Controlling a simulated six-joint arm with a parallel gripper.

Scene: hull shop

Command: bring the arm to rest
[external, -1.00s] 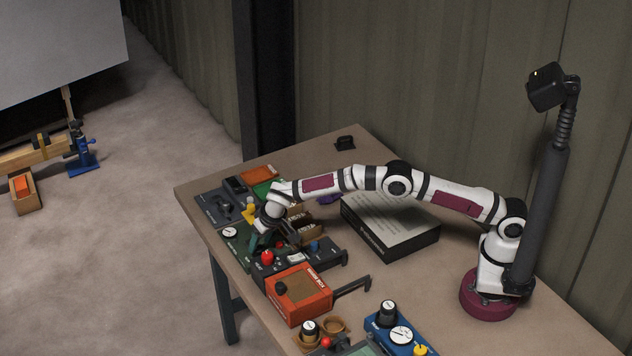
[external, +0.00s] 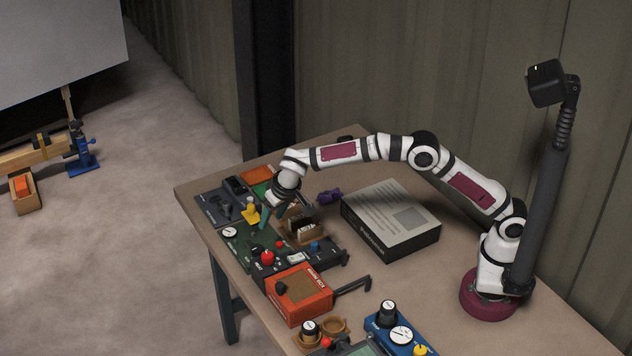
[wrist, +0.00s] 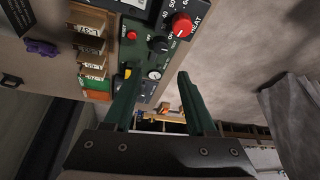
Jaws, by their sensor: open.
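My gripper (external: 265,217) is open and empty, hanging tilted downward above the green panel (external: 241,250) at the left side of the bench. My white arm arches over the bench from its maroon base at the right. In the wrist view my gripper (wrist: 157,80) shows two dark green fingers spread apart, with nothing between them touching either. The exact height of the fingertips over the panel is hard to tell.
A brown card rack (external: 303,235) stands right beside the gripper. A thick white-topped black box (external: 390,208) lies under my arm. A purple item (external: 328,196) lies behind the rack. An orange box (external: 300,293) and a blue box (external: 402,335) stand nearer. Bare bench lies right of them.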

